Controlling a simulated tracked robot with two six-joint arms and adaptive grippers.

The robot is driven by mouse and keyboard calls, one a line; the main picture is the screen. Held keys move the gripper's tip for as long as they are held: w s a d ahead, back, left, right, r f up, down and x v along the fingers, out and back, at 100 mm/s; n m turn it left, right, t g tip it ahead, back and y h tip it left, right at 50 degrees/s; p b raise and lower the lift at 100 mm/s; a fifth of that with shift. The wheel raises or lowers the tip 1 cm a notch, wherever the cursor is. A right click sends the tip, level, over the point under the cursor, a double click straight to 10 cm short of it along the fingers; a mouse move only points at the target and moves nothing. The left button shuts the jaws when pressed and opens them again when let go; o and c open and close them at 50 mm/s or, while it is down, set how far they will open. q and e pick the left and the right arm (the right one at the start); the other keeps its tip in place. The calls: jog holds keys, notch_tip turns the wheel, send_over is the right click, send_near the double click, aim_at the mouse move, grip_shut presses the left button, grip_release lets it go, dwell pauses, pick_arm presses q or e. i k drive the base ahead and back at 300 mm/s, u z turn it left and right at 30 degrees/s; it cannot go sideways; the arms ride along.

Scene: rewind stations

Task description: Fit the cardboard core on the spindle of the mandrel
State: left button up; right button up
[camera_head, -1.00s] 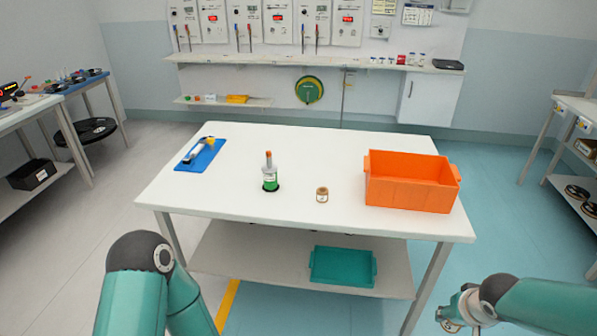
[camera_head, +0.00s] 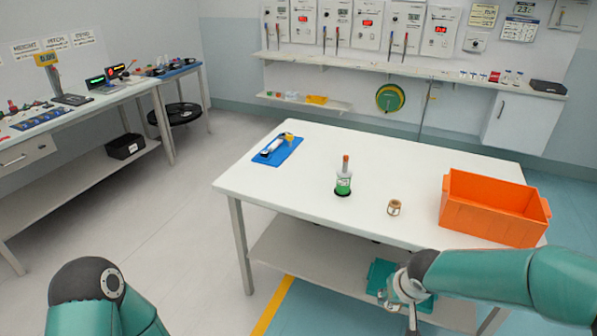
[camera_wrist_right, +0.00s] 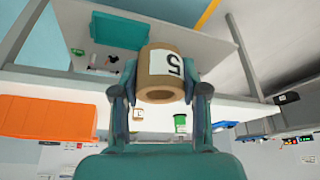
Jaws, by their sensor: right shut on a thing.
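The mandrel (camera_head: 343,183) stands upright on the white table, with a green base, a pale middle and an orange-brown tip. It also shows in the right wrist view (camera_wrist_right: 180,123), upside down. My right gripper (camera_wrist_right: 160,85) is shut on a tan cardboard core (camera_wrist_right: 158,92) with a white label, its round hole visible. In the head view my right gripper (camera_head: 410,315) hangs at the bottom, in front of the table's near edge; the held core cannot be made out there. A second small tan core (camera_head: 394,207) stands on the table right of the mandrel. My left gripper is out of view.
An orange bin (camera_head: 490,222) stands at the table's right end. A blue mat (camera_head: 268,157) with a tool on it lies at the far left. A teal tray (camera_head: 378,275) sits on the lower shelf. The tabletop around the mandrel is clear.

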aim_at(345, 172)
jog(key=u, duration=0.4)
jog(key=i, duration=1.7)
jog(key=z, duration=0.05)
